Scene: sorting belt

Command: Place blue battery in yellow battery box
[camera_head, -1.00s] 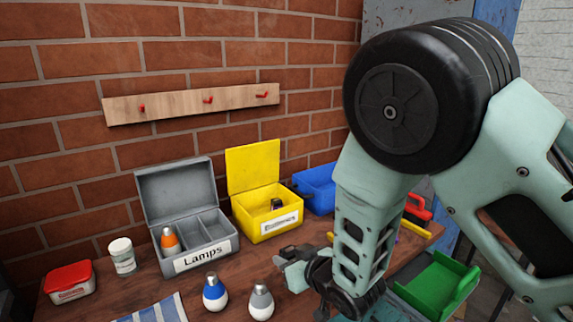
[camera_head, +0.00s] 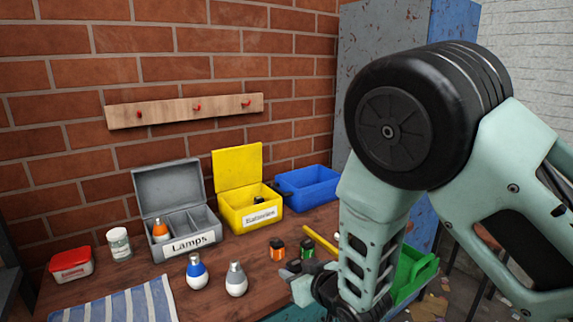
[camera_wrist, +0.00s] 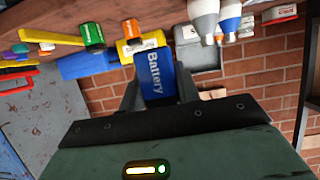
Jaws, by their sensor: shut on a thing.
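My gripper (camera_wrist: 155,92) is shut on a blue battery (camera_wrist: 154,72) marked "Battery", clear in the wrist view. In the head view my gripper (camera_head: 300,273) is low, above the bench and in front of the yellow battery box; the blue battery is hard to make out there. The yellow battery box (camera_head: 254,217) stands open, lid raised against the wall side, with a dark item inside. It also shows in the wrist view (camera_wrist: 128,55), partly hidden behind the held battery.
An orange battery (camera_head: 277,252) and a green battery (camera_head: 307,250) stand near my gripper. A grey lamps box (camera_head: 188,246) is left of the yellow box; a blue bin (camera_head: 310,187) is right. Two bulbs (camera_head: 196,272) (camera_head: 236,281) stand in front. A green tray (camera_head: 415,270) is at right.

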